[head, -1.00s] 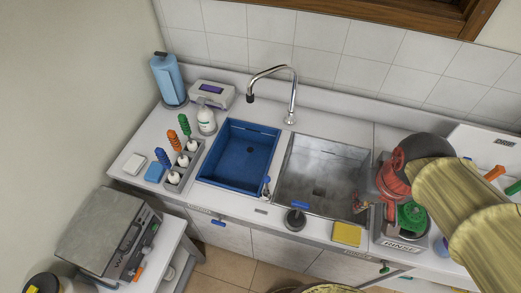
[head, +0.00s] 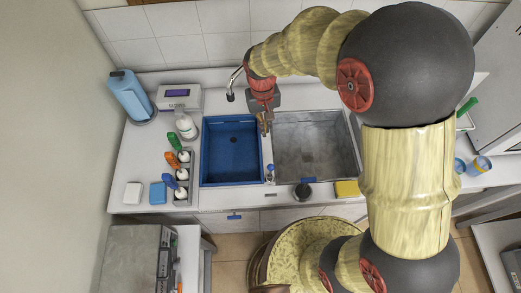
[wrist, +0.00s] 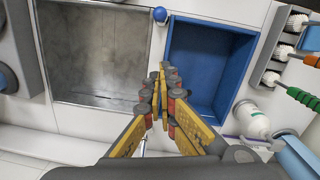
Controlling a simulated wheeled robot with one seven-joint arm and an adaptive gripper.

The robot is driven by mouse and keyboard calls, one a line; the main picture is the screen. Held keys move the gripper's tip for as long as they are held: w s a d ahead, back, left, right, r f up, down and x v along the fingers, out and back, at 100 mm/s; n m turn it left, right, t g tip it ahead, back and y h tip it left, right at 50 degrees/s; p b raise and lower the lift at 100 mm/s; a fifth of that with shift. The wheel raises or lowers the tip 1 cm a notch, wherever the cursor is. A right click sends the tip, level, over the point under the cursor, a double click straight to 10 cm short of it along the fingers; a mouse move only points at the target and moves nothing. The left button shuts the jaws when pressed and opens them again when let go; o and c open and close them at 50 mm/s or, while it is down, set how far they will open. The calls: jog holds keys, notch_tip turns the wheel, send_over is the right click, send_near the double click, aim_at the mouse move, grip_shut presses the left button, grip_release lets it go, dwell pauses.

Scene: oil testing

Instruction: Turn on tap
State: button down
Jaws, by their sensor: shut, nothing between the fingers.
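The chrome tap (head: 235,82) stands behind the sinks in the head view; its curved spout tip shows, and my arm hides most of it. A small blue-topped fitting (head: 270,170) stands at the front edge between the basins, and its round blue knob (wrist: 160,15) shows in the wrist view. My gripper (head: 265,130) is shut and empty. It points down above the divider between the two basins, just right of the spout. The wrist view shows its fingertips (wrist: 161,72) together, apart from the blue knob.
The blue basin (head: 208,155) is at left and the steel basin (head: 320,140) at right. A yellow sponge (head: 347,189) lies front right.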

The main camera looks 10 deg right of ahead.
jog(key=s+d+f+p, duration=0.1)
jog(key=s+f, duration=0.3)
jog(key=f, duration=0.6)
jog(key=shift+f, duration=0.35)
jog(key=shift+s+d, duration=0.1)
jog(key=shift+s, duration=0.1)
dwell(0.4)
